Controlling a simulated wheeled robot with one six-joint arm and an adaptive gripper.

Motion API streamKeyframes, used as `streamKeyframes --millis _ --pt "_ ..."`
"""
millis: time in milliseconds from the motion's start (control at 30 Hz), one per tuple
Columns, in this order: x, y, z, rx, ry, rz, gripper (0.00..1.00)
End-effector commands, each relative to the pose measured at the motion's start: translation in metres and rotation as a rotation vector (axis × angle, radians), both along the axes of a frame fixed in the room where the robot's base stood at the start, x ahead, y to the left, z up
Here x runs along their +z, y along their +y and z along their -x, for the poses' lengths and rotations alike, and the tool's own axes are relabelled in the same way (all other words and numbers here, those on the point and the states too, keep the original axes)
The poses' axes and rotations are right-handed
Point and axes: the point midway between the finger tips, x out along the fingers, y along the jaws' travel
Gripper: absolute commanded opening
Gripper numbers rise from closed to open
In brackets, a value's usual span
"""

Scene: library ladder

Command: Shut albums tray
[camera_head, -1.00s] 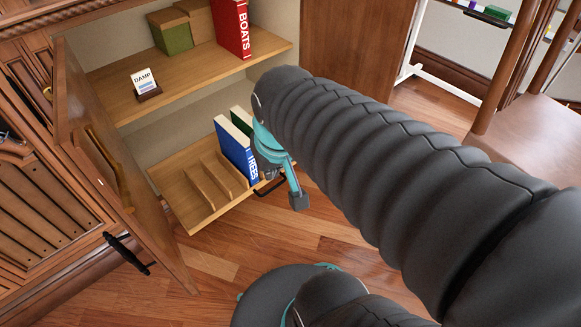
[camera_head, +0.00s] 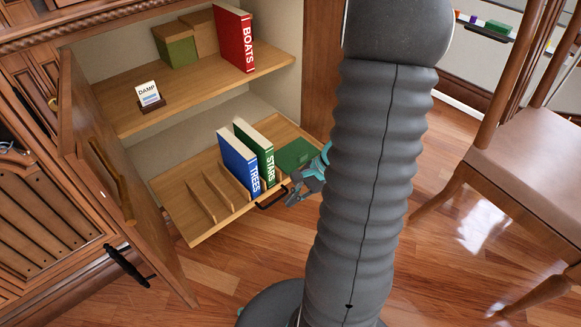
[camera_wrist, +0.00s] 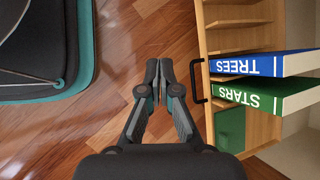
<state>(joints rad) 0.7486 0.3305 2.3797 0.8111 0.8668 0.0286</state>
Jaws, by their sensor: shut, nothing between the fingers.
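The albums tray (camera_head: 217,214) is a light wooden pull-out with slots, slid out from the lower part of the cabinet; it also shows in the wrist view (camera_wrist: 222,42). It holds a blue TREES album (camera_head: 240,162) and a green STARS album (camera_head: 255,150), both upright. A black bar handle (camera_head: 271,198) is on its front edge and shows in the wrist view (camera_wrist: 196,82). My gripper (camera_head: 292,196) is shut and empty, just in front of the handle; in the wrist view its fingertips (camera_wrist: 158,64) are apart from the handle, to its left. My arm hides part of the right side.
The cabinet door (camera_head: 115,170) stands open at the left. The shelf above holds a red BOATS book (camera_head: 233,38), a DAMP card (camera_head: 149,95) and a green box (camera_head: 175,45). A flat green item (camera_head: 294,153) lies in the tray. A chair (camera_head: 525,160) stands at the right.

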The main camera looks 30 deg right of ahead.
Motion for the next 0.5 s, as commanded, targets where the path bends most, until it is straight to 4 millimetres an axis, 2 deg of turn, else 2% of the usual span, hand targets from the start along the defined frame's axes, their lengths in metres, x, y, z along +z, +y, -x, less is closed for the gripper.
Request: streamKeyframes --millis 33,267,400,500 --pt "-0.014 -0.008 -0.004 -0.089 0.019 -0.047 0.00" --pt "-0.072 -0.052 -0.028 -0.547 0.075 -0.236 0.00" --pt "-0.110 -0.086 -0.042 -0.856 0.104 -0.332 0.00" --pt "-0.127 -0.109 -0.053 -1.037 0.109 -0.374 0.00"
